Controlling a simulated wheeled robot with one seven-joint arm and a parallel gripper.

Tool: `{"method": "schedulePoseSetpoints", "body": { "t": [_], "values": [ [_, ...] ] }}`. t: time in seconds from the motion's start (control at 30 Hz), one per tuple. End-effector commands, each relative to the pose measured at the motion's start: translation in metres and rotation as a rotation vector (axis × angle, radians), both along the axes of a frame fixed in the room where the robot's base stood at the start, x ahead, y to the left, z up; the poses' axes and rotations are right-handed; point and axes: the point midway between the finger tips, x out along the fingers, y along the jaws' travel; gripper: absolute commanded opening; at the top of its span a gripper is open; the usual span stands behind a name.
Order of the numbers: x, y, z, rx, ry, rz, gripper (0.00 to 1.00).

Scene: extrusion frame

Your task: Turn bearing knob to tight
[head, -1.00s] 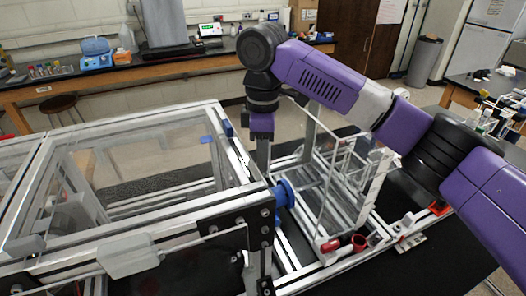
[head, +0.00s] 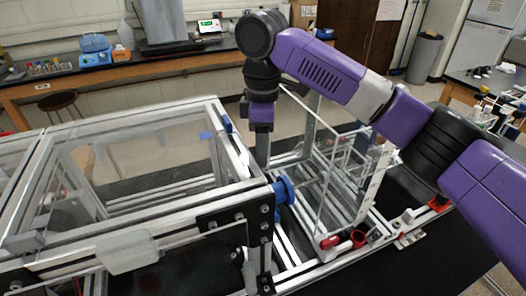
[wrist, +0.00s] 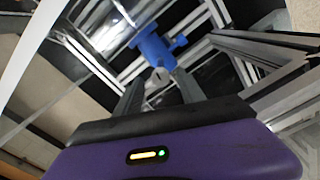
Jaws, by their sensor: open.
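The blue bearing knob (head: 283,190) sits on the extrusion frame, by the near right corner post of the clear-panelled box in the head view. In the wrist view, the blue knob (wrist: 155,48) shows just beyond the fingertips, with a small round grey end facing the gap. My gripper (wrist: 158,80) is open, its two grey fingers pointing toward the knob with a gap between them. In the head view my gripper (head: 262,150) hangs down behind the frame's top rail, and its fingertips are hard to make out. I cannot tell whether the fingers touch the knob.
The clear-panelled box (head: 228,190) with metal rails stands left of the knob. A clear rack (head: 340,180) stands to the right, with a red knob (head: 329,243) near its front. Metal rails crowd the space around my gripper. A bench (head: 130,75) runs along the back wall.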

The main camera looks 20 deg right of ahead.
Motion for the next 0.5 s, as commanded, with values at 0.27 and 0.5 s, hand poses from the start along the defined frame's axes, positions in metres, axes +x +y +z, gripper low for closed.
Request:
{"method": "schedulePoseSetpoints", "body": {
  "t": [0.27, 0.5],
  "values": [
    [0.0, -0.001, 0.046, -0.002, -0.002, -0.002, 0.46],
    [0.0, -0.001, 0.064, -0.001, 0.0, -0.002, 0.46]
  ]
}}
